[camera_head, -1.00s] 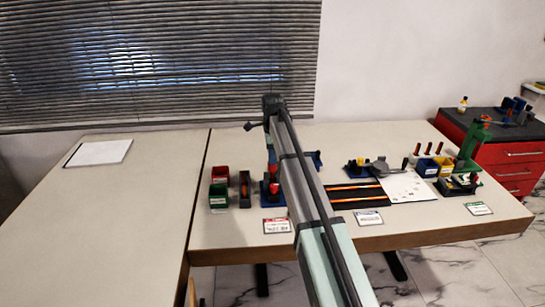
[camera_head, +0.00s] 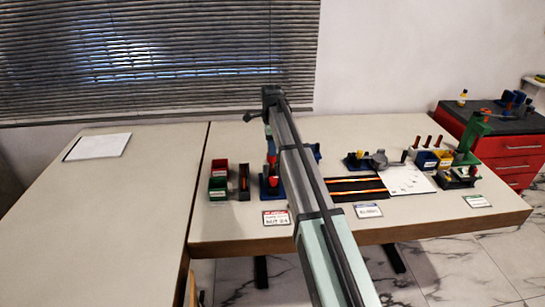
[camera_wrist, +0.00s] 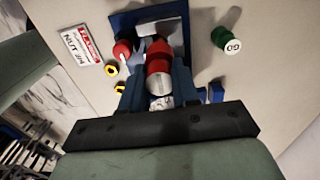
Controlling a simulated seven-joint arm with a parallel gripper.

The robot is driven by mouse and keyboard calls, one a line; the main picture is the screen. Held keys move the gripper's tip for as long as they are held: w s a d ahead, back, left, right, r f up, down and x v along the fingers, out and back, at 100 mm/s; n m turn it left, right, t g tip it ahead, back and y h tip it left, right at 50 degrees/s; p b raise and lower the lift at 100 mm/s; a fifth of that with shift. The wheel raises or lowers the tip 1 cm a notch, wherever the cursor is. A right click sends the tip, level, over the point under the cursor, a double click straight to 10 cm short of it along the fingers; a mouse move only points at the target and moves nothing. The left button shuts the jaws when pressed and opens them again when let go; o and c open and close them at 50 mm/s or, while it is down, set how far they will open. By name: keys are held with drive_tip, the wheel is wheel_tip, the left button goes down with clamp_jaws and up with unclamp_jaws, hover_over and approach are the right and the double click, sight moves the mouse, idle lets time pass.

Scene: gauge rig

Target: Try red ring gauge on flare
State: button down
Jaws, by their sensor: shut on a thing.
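In the wrist view, my gripper (camera_wrist: 160,88) is shut on the red ring gauge (camera_wrist: 158,63), a red cylinder with a pale end face towards the camera. Just beyond it is the blue fixture (camera_wrist: 125,22) with silvery metal parts and a red knob (camera_wrist: 122,48). The flare is not clearly visible; the gauge and fingers hide that spot, so I cannot tell whether they touch. A green gauge marked GO (camera_wrist: 231,41) stands on the table to the right. In the head view, my arm covers most of the blue fixture (camera_head: 268,190).
Red (camera_head: 219,167) and green (camera_head: 218,188) bins and a dark holder (camera_head: 243,182) stand left of the fixture. A black tray with orange strips (camera_head: 357,184), a white sheet (camera_head: 407,180) and a green stand (camera_head: 470,140) are right. The left table is mostly clear.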

drive_tip(key=shift+r, duration=2.65)
